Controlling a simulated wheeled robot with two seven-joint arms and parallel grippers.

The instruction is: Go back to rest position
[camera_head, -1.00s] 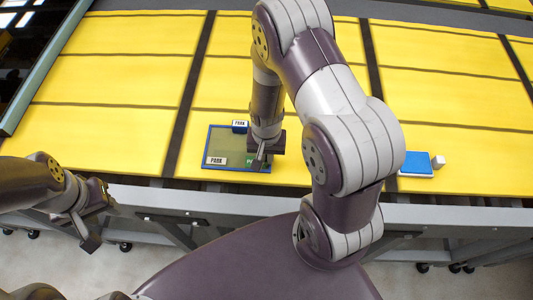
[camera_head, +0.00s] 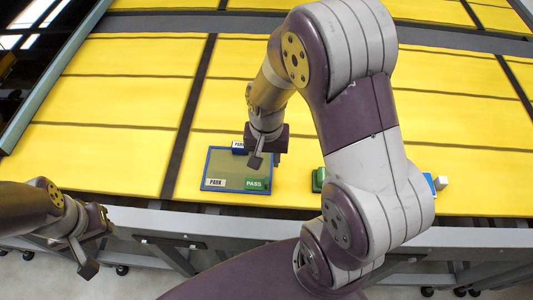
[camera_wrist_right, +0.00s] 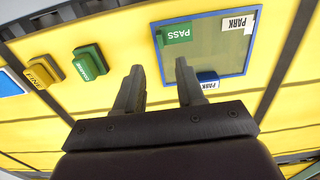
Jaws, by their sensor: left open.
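My right gripper (camera_head: 264,158) hangs just above the back right part of a blue-edged tray (camera_head: 204,170) in the head view. In the right wrist view its fingers (camera_wrist_right: 158,68) are apart with nothing between them. The tray holds a white PARK label (camera_head: 215,182) and a green PASS label (camera_head: 255,184). A blue block marked PARK (camera_head: 238,146) sits at its back edge, partly hidden by the gripper. My left gripper (camera_head: 94,246) is open and empty at the lower left, in front of the table edge.
The yellow table (camera_head: 110,100) is mostly clear. A green block (camera_wrist_right: 90,60) and a yellow block (camera_wrist_right: 45,72) stand beside the tray; my right arm hides much there in the head view.

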